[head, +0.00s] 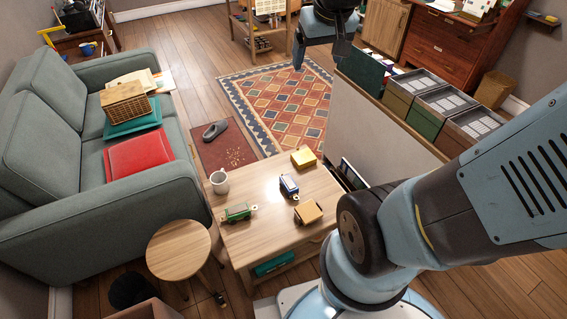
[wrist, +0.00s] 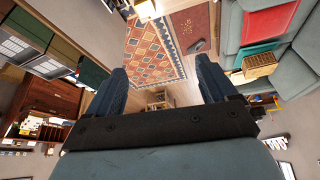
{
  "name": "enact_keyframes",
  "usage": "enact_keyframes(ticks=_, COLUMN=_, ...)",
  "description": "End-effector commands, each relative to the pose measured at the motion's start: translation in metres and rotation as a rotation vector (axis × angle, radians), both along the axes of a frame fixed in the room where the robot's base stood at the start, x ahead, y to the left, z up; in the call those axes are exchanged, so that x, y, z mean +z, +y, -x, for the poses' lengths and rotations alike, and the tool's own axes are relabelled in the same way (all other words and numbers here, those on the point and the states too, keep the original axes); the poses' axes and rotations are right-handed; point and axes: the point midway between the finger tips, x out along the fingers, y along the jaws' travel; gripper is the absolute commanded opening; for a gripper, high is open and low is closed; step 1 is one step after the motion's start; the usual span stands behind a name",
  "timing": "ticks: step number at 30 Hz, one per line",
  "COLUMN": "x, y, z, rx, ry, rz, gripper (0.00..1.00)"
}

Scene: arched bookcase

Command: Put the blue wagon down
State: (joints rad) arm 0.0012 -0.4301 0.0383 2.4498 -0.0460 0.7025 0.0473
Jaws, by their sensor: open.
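The blue wagon (head: 289,185), blue with a white top, stands on the light wooden coffee table (head: 262,235) in the head view. Around it on the table are a green wagon (head: 239,212), an orange-brown wagon (head: 308,212), a yellow block (head: 303,158) and a white mug (head: 219,182). My gripper (head: 320,57) is at the top of the head view, well away from the table. In the wrist view my gripper (wrist: 163,75) is open, with nothing between its two dark blue fingers. I cannot make out the blue wagon in the wrist view.
A grey sofa (head: 60,100) with a red cushion (head: 138,154) stands left of the table. A round stool (head: 179,248) is at the table's front left. A low cabinet (head: 385,125) with several boxes on top is on the right. A patterned rug (head: 280,105) lies beyond the table.

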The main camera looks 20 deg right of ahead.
Motion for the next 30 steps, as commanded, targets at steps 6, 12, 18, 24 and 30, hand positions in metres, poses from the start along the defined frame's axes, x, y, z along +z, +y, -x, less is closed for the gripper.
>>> enact_keyframes(ticks=6, x=-0.041, y=-0.002, z=-0.048, rx=0.013, ry=0.045, rz=0.017, gripper=0.85)
enact_keyframes(ticks=12, x=-0.085, y=-0.003, z=-0.087, rx=0.028, ry=0.080, rz=0.029, gripper=0.85)
enact_keyframes(ticks=18, x=-0.136, y=-0.003, z=-0.120, rx=0.049, ry=0.115, rz=0.038, gripper=0.85)
enact_keyframes(ticks=24, x=-0.193, y=-0.003, z=-0.146, rx=0.069, ry=0.148, rz=0.043, gripper=0.85)
enact_keyframes(ticks=30, x=-0.255, y=-0.001, z=-0.163, rx=0.093, ry=0.182, rz=0.042, gripper=0.85)
